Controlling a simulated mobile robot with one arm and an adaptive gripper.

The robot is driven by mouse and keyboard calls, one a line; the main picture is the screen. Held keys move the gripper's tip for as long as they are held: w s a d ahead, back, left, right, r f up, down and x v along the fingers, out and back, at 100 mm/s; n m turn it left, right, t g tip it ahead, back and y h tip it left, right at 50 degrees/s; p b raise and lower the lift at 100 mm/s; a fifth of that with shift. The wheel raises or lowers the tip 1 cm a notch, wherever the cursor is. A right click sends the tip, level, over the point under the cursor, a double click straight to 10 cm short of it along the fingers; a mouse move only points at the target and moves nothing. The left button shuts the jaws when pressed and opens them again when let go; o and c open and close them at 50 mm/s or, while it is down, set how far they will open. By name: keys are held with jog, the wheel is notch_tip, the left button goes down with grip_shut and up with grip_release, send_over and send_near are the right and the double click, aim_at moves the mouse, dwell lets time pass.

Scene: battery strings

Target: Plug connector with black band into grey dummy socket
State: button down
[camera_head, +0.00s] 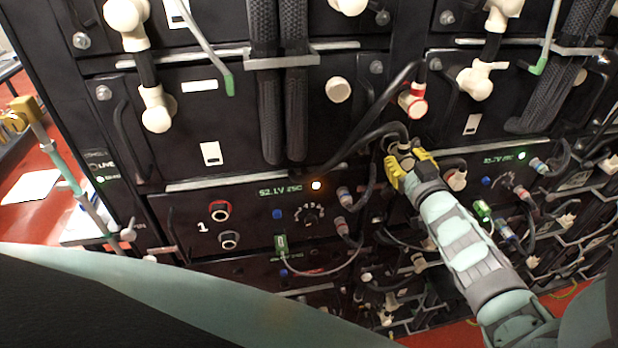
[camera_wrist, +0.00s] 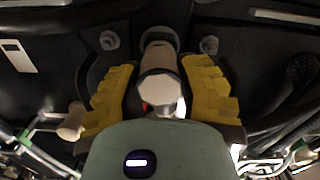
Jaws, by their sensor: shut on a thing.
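My gripper (camera_head: 407,168) has its yellow fingers around a pale connector (camera_head: 402,148) with a black cable, in front of the rack panel. In the wrist view the pale connector (camera_wrist: 161,80) sits between the yellow fingers, with a round grey fitting (camera_wrist: 159,38) behind it. On the panel marked 1, a grey-rimmed socket (camera_head: 229,240) and a red-rimmed socket (camera_head: 220,211) are uncovered, to the left of my gripper.
A red-banded connector (camera_head: 413,101) is on the module above my gripper. Thick black cables (camera_head: 284,100) hang left of it. A black handle (camera_head: 130,140), a knob (camera_head: 309,215) and a green plug (camera_head: 281,244) stand out from the panels. Smaller cables crowd the area below.

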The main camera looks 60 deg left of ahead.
jog(key=shift+w+a, duration=0.1)
jog(key=shift+a, duration=0.45)
jog(key=c, duration=0.5)
grip_release()
jog(key=shift+c, duration=0.2)
jog(key=shift+d, duration=0.1)
jog(key=v, duration=1.1)
jog(key=shift+d, duration=0.35)
jog(key=shift+f, duration=0.1)
